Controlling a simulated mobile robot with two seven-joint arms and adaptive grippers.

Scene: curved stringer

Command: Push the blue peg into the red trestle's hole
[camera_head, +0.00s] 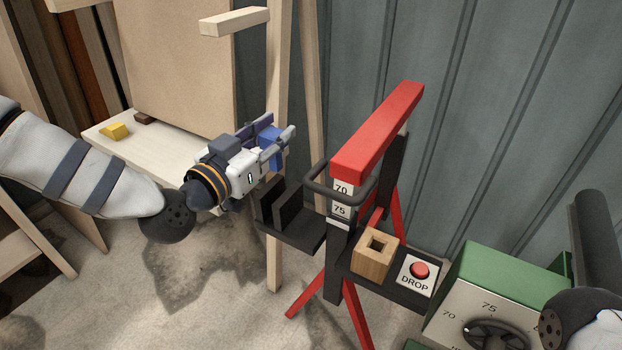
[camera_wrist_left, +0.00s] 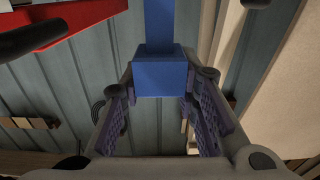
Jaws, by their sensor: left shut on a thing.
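My left gripper (camera_head: 281,143) is shut on the blue peg (camera_head: 268,151) and holds it in the air, left of the red trestle (camera_head: 378,135). The fingers hide part of the peg in the head view. In the left wrist view the blue peg (camera_wrist_left: 160,75) sits between the fingertips and extends away from the gripper. A wooden block (camera_head: 370,262) with a square hole in its top stands on the trestle's dark shelf, lower right of the gripper. The peg is apart from the block. My right gripper is out of view.
A black slotted holder (camera_head: 283,210) and a dark looped handle on the trestle lie between gripper and block. A red DROP button (camera_head: 419,270) and a green dial box (camera_head: 490,300) stand right of the block. A wooden easel (camera_head: 278,240) rises behind the gripper.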

